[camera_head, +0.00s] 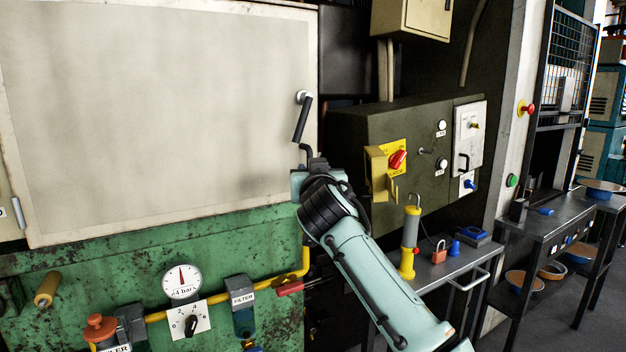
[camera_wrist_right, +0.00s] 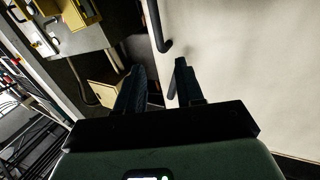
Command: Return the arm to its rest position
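My right arm comes in from the lower right in the head view. Its gripper (camera_head: 308,152) is raised beside the right edge of a large pale panel (camera_head: 160,110), just below a black bar handle (camera_head: 302,118). In the right wrist view the two dark fingers of the right gripper (camera_wrist_right: 160,68) stand apart with nothing held between them. The black handle (camera_wrist_right: 155,25) shows beyond the fingertips, with a visible space between. The pale panel also fills the right of the wrist view (camera_wrist_right: 250,70). My left gripper is not in view.
A dark control box (camera_head: 415,140) with a red switch (camera_head: 397,160) stands close right of the arm. A yellow lamp (camera_head: 410,240) and a red padlock (camera_head: 439,252) are on a side table (camera_head: 440,272). A yellow pipe (camera_head: 215,300) and gauge (camera_head: 182,282) are lower left.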

